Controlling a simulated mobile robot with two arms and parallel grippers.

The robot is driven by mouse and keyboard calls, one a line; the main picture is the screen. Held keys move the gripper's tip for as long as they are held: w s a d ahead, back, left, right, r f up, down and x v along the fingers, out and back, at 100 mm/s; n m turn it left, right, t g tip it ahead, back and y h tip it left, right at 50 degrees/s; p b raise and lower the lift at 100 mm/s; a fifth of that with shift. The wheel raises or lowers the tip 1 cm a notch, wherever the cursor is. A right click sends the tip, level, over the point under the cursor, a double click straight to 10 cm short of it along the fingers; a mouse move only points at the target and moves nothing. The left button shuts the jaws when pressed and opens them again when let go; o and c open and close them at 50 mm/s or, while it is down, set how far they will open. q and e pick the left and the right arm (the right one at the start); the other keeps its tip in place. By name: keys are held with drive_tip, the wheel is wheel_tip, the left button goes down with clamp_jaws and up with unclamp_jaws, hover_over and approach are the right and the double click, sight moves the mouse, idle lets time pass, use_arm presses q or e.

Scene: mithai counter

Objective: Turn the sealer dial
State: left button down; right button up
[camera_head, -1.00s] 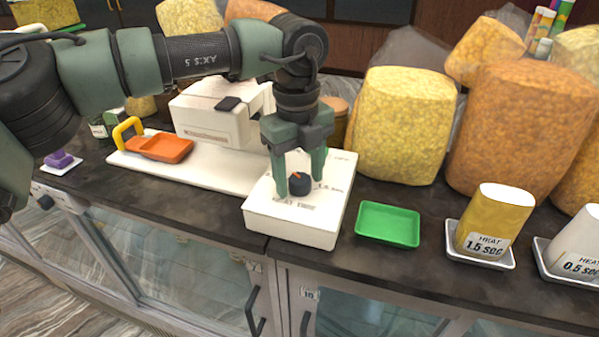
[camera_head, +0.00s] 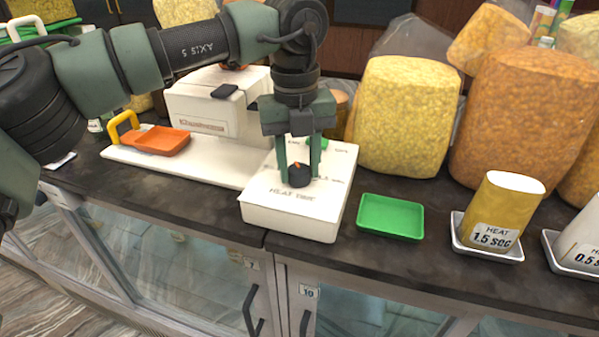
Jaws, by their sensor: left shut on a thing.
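The sealer dial (camera_head: 299,178) is a small dark knob with an orange mark, on top of the white control box (camera_head: 285,214) of the sealer. The box top carries print reading heat time around the dial. My left gripper (camera_head: 299,172) points down from above with its two green fingers shut on the dial, one on each side. The fingers hide part of the dial and some of its scale. The white sealer body (camera_head: 205,105) stands behind and to the left. My right gripper is not in view.
An orange tray (camera_head: 162,141) with a yellow handle sits on the sealer's white base. A green tray (camera_head: 390,217) lies right of the box. A gold pouch marked heat 1.5 sec (camera_head: 503,210) stands further right. Large snack bags (camera_head: 405,115) crowd the back.

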sight(298, 168)
use_arm(q)
drive_tip(key=m+b, duration=0.1)
drive_tip(key=m, duration=0.2)
drive_tip(key=shift+f+m, duration=0.15)
drive_tip(key=shift+m, duration=0.15)
drive_tip(key=shift+w+m, duration=0.1)
drive_tip(key=shift+m, duration=1.7)
drive_tip(key=c, duration=0.9)
unclamp_jaws()
drive_tip(key=shift+w, duration=0.1)
drive_tip(key=shift+r+b, duration=0.2)
drive_tip(key=shift+b, duration=0.1)
wheel_tip(298, 168, up, 6)
drive_tip(key=shift+w+r+b, duration=0.1)
drive_tip(key=shift+b, duration=0.65)
drive_tip(key=shift+a+r, duration=0.1)
drive_tip(key=shift+r, duration=0.55)
